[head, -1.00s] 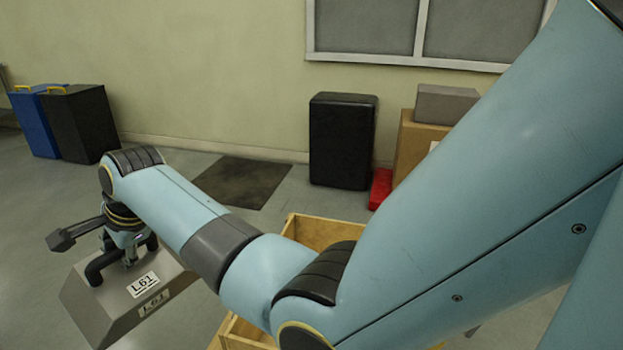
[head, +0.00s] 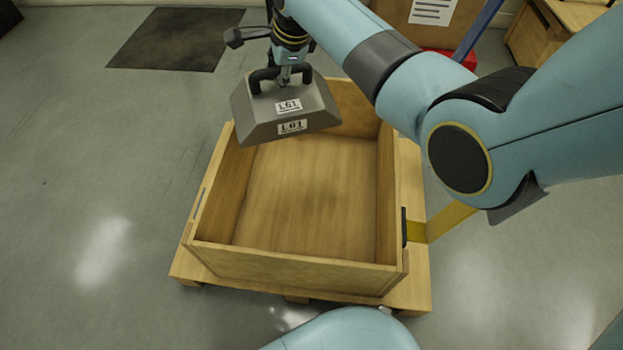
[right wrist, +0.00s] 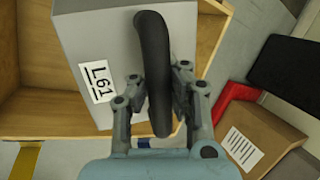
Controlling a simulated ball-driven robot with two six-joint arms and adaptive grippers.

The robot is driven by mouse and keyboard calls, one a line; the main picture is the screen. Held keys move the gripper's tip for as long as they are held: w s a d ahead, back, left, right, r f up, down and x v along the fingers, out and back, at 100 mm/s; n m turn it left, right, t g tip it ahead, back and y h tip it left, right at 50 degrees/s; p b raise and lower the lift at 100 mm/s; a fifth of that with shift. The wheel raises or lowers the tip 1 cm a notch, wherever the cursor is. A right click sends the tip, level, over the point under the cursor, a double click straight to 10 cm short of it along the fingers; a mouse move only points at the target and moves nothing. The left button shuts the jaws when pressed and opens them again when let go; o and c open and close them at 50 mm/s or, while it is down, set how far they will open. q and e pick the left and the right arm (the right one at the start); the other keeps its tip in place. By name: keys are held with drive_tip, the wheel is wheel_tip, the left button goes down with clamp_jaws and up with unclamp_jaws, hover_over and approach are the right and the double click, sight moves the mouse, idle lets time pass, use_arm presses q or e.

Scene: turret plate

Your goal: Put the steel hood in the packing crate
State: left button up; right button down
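The steel hood (head: 263,116) is a grey tapered block with L61 labels and a black handle on top. In the head view it hangs over the far left part of the packing crate (head: 317,264), an open wooden box that looks empty inside. My right gripper (head: 286,76) is at the handle. In the right wrist view my right gripper (right wrist: 155,95) has its fingers on both sides of the black handle, shut on it, with the hood (right wrist: 90,30) below and the crate wall (right wrist: 40,124) beyond. My left gripper is not in view.
The crate stands on a wooden pallet (head: 412,200) on open grey floor. A dark mat (head: 175,38) lies at the far left. A cardboard box (head: 425,12) and a red object (head: 455,58) are behind my right arm.

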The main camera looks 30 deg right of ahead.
drive_tip(key=s+d+f+m+g+b, duration=0.1)
drive_tip(key=s+d+f+m+b, duration=0.2)
drive_tip(key=f, duration=0.5)
drive_tip(key=s+d+f+b, duration=0.1)
drive_tip(key=d+f+b, duration=0.2)
drive_tip(key=f+b, duration=0.3)
drive_tip(key=s+d+f+m+g+b, duration=0.1)
drive_tip(key=s+d+f+m+b, duration=0.15)
drive_tip(key=f, duration=0.65)
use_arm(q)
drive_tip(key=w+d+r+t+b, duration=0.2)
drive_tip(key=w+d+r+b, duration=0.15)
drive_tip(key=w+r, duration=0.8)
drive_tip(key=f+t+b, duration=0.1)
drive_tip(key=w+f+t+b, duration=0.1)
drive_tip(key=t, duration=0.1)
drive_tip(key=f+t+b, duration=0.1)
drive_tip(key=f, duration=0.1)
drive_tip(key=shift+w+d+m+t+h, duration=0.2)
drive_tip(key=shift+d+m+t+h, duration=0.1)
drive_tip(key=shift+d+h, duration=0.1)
use_arm(e)
drive_tip(key=s+a+f, duration=0.1)
drive_tip(key=a+f, duration=0.6)
drive_tip(key=a, duration=0.3)
drive_tip(key=shift+a, duration=0.15)
